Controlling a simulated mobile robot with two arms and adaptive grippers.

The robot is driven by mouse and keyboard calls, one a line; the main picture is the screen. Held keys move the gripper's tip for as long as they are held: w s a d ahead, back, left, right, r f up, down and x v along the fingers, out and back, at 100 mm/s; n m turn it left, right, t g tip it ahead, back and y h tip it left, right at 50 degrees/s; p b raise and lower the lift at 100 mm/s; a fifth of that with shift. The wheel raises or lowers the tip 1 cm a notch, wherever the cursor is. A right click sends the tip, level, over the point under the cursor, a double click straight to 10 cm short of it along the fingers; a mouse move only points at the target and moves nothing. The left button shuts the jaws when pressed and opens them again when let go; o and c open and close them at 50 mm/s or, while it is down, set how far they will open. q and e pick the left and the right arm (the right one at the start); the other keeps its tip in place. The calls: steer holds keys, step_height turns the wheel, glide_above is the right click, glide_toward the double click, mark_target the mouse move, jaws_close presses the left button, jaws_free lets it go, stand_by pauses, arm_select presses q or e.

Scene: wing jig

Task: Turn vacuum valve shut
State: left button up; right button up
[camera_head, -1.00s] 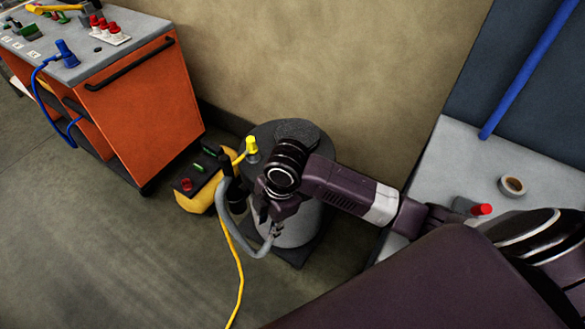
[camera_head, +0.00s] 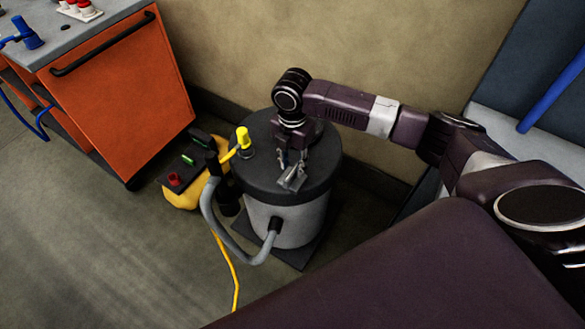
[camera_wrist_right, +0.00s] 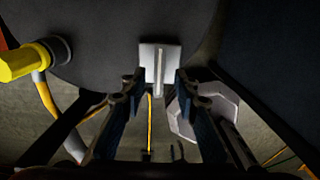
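A dark-lidded grey drum (camera_head: 285,218) stands on the floor. A yellow knob-like fitting (camera_head: 243,138) sits on its lid and shows at the left in the right wrist view (camera_wrist_right: 22,62). A small light-grey metal piece (camera_head: 292,180) is at the lid's front edge; in the right wrist view it is a plate with a raised rib (camera_wrist_right: 160,62). I cannot tell which of these is the valve. My right gripper (camera_head: 292,160) points down over the lid, its fingers (camera_wrist_right: 160,80) open and apart, with the grey piece between and beyond their tips. My left gripper is not in view.
A grey hose (camera_head: 230,238) loops off the drum's front left. A yellow unit (camera_head: 182,198) with red and green controls stands left of it, with a yellow cable on the floor. An orange cabinet (camera_head: 130,95) is further left. A wall is close behind.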

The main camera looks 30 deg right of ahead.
mark_target(293, 171)
step_height(293, 171, down, 2)
steer(key=shift+w+f, duration=0.1)
steer(key=shift+f, duration=0.45)
steer(key=c, duration=0.6)
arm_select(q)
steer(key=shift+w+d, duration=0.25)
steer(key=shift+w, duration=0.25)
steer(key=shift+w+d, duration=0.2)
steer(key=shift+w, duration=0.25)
arm_select(e)
jaws_close()
